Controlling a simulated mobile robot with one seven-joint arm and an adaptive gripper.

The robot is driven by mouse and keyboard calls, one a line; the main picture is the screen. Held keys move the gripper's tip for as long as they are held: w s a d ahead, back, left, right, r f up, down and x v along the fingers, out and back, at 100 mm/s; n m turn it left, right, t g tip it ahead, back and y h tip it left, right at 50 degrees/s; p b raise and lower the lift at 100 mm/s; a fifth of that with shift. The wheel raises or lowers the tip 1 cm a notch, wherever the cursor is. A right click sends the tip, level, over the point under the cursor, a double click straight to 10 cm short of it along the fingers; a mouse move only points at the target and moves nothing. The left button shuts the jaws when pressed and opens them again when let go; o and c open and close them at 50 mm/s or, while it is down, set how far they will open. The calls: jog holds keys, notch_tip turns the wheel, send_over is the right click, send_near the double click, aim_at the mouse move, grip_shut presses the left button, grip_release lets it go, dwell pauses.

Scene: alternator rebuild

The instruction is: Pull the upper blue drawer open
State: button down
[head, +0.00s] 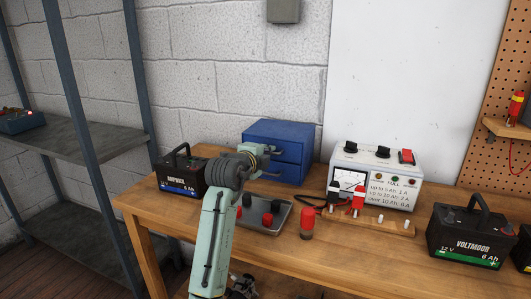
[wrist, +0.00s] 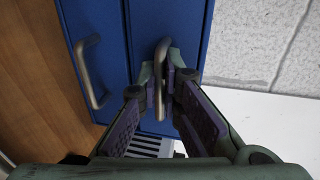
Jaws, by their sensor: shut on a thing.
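The blue drawer cabinet (head: 290,132) stands at the back of the wooden bench against the block wall. The wrist view is turned, so the upper drawer (wrist: 188,25) is on the right and the lower drawer (wrist: 85,22) on the left. Both fronts look flush, with a dark gap between them. My gripper (wrist: 163,82) is shut on the metal handle (wrist: 161,58) of the upper drawer, one finger on each side. The lower drawer's handle (wrist: 90,72) is free. In the head view my gripper (head: 264,150) is at the cabinet's front, its fingertips small and partly hidden.
A black battery (head: 180,176) stands left of the cabinet, and a grey tray (head: 258,226) with red and black pieces lies in front. A charger (head: 374,170) with clamps is on the right, with a red-topped cylinder (head: 307,222) nearer. Another battery (head: 468,238) stands further right.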

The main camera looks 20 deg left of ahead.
jog(key=f+b+v, duration=0.2)
jog(key=b+v, duration=0.3)
jog(key=v, duration=0.5)
jog(key=shift+s, duration=0.6)
jog(key=c, duration=1.8)
grip_release()
jog(key=shift+f, duration=0.1)
jog(key=shift+o, duration=0.2)
jog(key=v, duration=1.2)
